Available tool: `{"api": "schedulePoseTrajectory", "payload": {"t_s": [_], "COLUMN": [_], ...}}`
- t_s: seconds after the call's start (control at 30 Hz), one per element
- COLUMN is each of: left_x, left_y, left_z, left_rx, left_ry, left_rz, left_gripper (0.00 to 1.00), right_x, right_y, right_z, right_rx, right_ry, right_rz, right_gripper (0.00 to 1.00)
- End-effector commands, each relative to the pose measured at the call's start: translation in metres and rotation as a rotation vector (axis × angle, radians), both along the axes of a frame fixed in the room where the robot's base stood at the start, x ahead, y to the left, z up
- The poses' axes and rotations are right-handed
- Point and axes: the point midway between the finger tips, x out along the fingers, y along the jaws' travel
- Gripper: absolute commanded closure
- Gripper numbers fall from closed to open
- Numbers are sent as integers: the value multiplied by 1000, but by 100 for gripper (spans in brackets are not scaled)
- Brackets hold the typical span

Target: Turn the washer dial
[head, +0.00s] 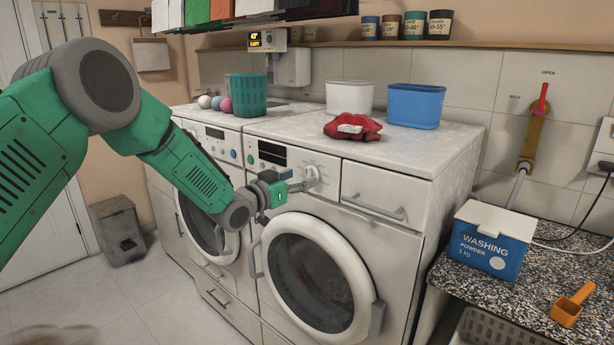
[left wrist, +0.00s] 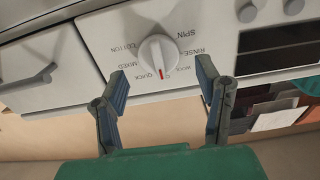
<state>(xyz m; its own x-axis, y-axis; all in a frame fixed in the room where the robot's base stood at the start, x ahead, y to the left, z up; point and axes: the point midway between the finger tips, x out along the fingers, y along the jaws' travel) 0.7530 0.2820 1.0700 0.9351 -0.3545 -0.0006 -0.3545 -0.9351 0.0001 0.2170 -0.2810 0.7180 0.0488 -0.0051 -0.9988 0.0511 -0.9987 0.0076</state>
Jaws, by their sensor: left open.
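The washer dial (head: 311,174) is a white round knob on the front panel of the right-hand washer (head: 340,235). In the left wrist view the dial (left wrist: 157,61) has a raised grip bar and a red mark pointing to the picture's bottom, between the words QUICK and WOOL. Other printed words ring it. My left gripper (head: 300,184) is at the panel in front of the dial, its tips partly hard to make out. In the left wrist view my left gripper (left wrist: 161,78) is open, one finger on each side of the dial, with gaps visible on both sides.
A drawer handle (head: 374,207) sits right of the dial, and the round door (head: 312,272) below. On top lie a red cloth (head: 352,127), a white tub (head: 349,97) and a blue tub (head: 415,105). A washing powder box (head: 491,239) and orange scoop (head: 571,305) stand on the right counter.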

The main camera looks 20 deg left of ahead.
Motion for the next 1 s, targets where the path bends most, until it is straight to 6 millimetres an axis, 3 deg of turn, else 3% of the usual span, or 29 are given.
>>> {"api": "schedulePoseTrajectory", "payload": {"t_s": [0.2,0.6,0.73,1.0], "left_x": [24,29,29,29], "left_y": [-10,-11,-11,-11], "left_z": [0,0,0,0], "left_rx": [0,0,0,8], "left_ry": [0,0,0,-3], "left_rz": [-1,0,0,1], "left_gripper": [41,41,87,89], "right_x": [0,0,0,0], "right_y": [0,0,0,0], "right_z": [1,1,1,0], "right_rx": [0,0,0,0], "right_ry": [0,0,0,0], "right_rz": [0,0,0,0], "right_gripper": [60,60,60,60]}}
